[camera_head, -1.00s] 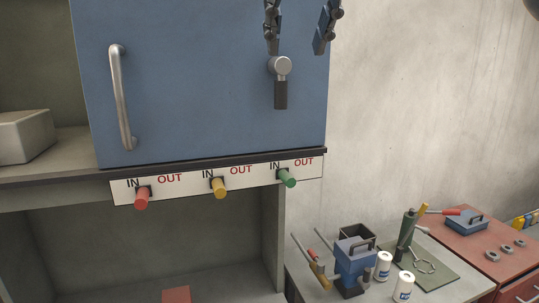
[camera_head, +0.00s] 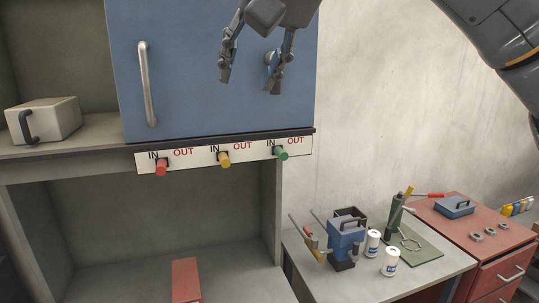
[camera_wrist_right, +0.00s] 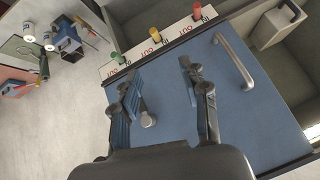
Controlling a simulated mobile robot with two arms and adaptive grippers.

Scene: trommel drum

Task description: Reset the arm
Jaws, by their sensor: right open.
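My right gripper (camera_head: 250,82) is open and empty in front of the blue panel (camera_head: 205,65), pointing down, with its arm coming in from the upper right. Behind its right finger is a round silver knob (camera_head: 270,58), partly hidden in the head view. In the right wrist view the gripper (camera_wrist_right: 158,72) is also open, and the knob (camera_wrist_right: 148,120) shows between the fingers, beyond them. I cannot tell the exact gap to the panel. A silver bar handle (camera_head: 147,84) is at the panel's left. My left gripper is not in view.
Below the panel, a white strip (camera_head: 205,154) holds a red peg (camera_head: 161,167), a yellow peg (camera_head: 223,160) and a green peg (camera_head: 281,153). A grey box (camera_head: 55,118) sits on the left shelf. Tools and white cans stand on the right bench (camera_head: 350,285). The wall side is clear.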

